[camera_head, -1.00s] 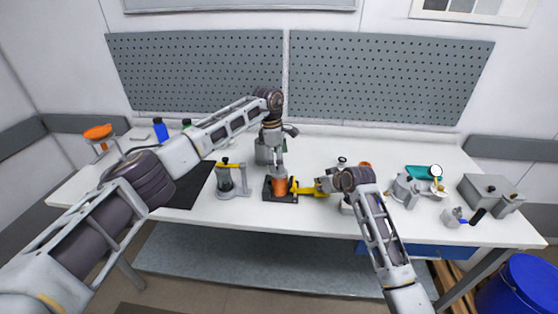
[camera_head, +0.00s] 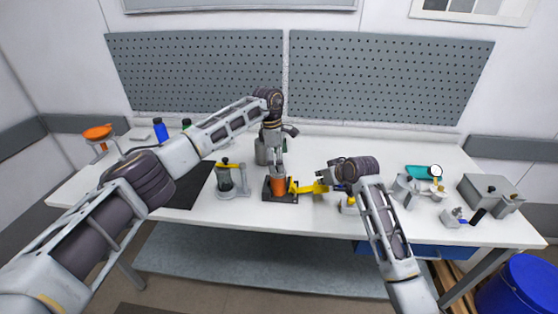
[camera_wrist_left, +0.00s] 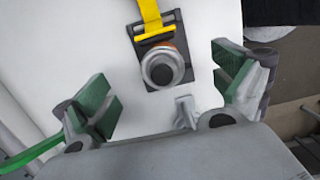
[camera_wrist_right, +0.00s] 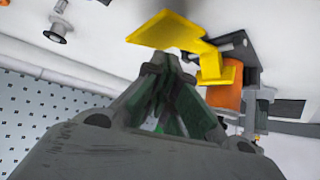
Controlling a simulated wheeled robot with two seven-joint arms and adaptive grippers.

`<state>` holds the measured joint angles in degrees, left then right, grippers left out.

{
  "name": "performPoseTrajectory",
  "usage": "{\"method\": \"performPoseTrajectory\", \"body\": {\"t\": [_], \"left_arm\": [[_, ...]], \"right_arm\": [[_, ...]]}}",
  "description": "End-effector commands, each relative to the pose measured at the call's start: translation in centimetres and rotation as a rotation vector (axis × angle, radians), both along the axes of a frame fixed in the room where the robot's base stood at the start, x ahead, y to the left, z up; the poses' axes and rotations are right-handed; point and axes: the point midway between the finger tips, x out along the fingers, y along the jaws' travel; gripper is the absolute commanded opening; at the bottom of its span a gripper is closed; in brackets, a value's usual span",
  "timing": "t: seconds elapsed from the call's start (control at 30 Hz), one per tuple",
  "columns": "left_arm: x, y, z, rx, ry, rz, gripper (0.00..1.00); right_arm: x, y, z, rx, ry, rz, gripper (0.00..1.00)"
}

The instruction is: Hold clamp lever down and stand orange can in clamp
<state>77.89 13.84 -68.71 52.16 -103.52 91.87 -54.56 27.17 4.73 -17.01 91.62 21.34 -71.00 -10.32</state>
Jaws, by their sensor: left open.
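The orange can (camera_head: 279,187) stands upright in the dark-based clamp (camera_head: 267,195) near the table's front. Its grey round top (camera_wrist_left: 162,68) shows in the left wrist view. The yellow clamp lever (camera_head: 308,188) reaches out to the right; it also shows in the right wrist view (camera_wrist_right: 178,33) beside the can (camera_wrist_right: 224,97). My left gripper (camera_head: 277,165) is open above the can, its green-padded fingers (camera_wrist_left: 165,88) spread wide and apart from it. My right gripper (camera_head: 325,176) is empty, its fingertips (camera_wrist_right: 169,63) together, near the lever's outer end and apparently clear of it.
A grey fixture with a yellow top (camera_head: 228,180) stands left of the clamp on the white table. Grey fixtures (camera_head: 405,190) and a grey box (camera_head: 490,190) are at the right. Free table lies just left of the clamp.

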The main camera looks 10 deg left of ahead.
Motion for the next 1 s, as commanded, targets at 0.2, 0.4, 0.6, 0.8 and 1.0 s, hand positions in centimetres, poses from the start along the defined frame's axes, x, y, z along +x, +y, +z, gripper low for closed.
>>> {"method": "performPoseTrajectory", "body": {"t": [0.2,0.4,0.6,0.8,1.0], "left_arm": [[0.0,0.0,0.0,0.0,0.0,0.0,0.96],[0.0,0.0,0.0,0.0,0.0,0.0,0.96],[0.0,0.0,0.0,0.0,0.0,0.0,0.96],[0.0,0.0,0.0,0.0,0.0,0.0,0.96],[0.0,0.0,0.0,0.0,0.0,0.0,0.96]], "right_arm": [[0.0,0.0,0.8,-0.001,0.0,0.001,0.0],[0.0,0.0,1.5,-0.001,0.0,0.001,0.0],[0.0,0.0,2.3,0.0,-0.002,0.001,0.0],[0.0,0.0,3.0,0.0,-0.001,0.0,0.0],[0.0,0.0,3.7,0.0,-0.001,0.0,0.0]]}}
